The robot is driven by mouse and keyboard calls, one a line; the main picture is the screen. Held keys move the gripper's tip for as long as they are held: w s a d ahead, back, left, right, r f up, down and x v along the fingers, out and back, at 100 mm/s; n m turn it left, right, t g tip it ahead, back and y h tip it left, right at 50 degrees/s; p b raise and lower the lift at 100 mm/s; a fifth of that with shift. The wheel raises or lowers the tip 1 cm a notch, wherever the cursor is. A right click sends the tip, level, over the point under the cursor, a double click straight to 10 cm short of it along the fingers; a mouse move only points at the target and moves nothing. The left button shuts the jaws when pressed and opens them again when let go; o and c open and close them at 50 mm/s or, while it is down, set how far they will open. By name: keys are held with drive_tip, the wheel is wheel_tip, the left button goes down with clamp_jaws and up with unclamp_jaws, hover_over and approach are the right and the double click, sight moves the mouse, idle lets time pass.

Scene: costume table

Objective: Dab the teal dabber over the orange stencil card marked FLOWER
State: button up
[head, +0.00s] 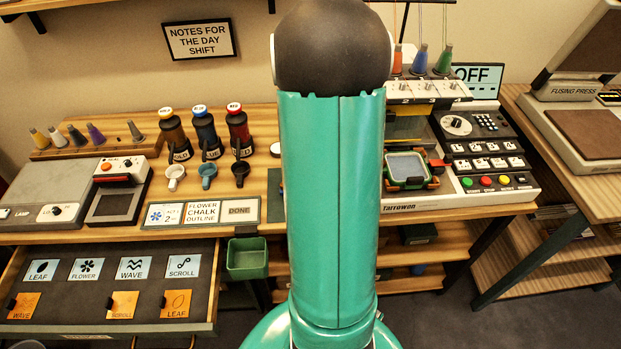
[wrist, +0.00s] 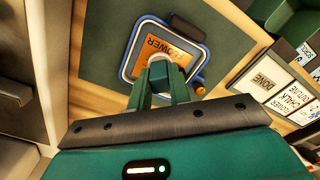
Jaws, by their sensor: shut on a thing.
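The orange stencil card marked FLOWER (wrist: 158,52) lies inside a blue-rimmed hoop (wrist: 134,55) in the wrist view. The hoop lies on a dark green mat (wrist: 98,50). My gripper (wrist: 160,85) is over the near part of the card, shut on the teal dabber (wrist: 158,72). Little of the dabber shows between the fingers, with a pale round part at its far end. This end overlaps the card in the picture; I cannot tell whether it touches. In the head view my own arm hides the card, the hoop and my gripper.
An open drawer (head: 219,310) at the front left holds several stencil cards. A green bin (head: 248,258) hangs at the table edge. Chalk bottles and small cups stand left of my arm. The stitching machine (head: 470,150) stands right, holding a green hoop (head: 403,168).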

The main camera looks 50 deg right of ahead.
drive_tip(key=shift+r, duration=2.65)
drive_tip(key=shift+s+d+f, duration=0.1)
drive_tip(key=shift+d+f, duration=0.15)
drive_tip(key=shift+f, duration=0.75)
drive_tip(key=shift+s+d+f, duration=0.1)
drive_tip(key=shift+d+f, duration=0.15)
drive_tip(key=shift+f, duration=0.75)
drive_tip(key=shift+d+f, duration=0.25)
drive_tip(key=shift+f, duration=0.75)
drive_tip(key=shift+f, duration=0.6)
drive_tip(key=shift+r, duration=3.6)
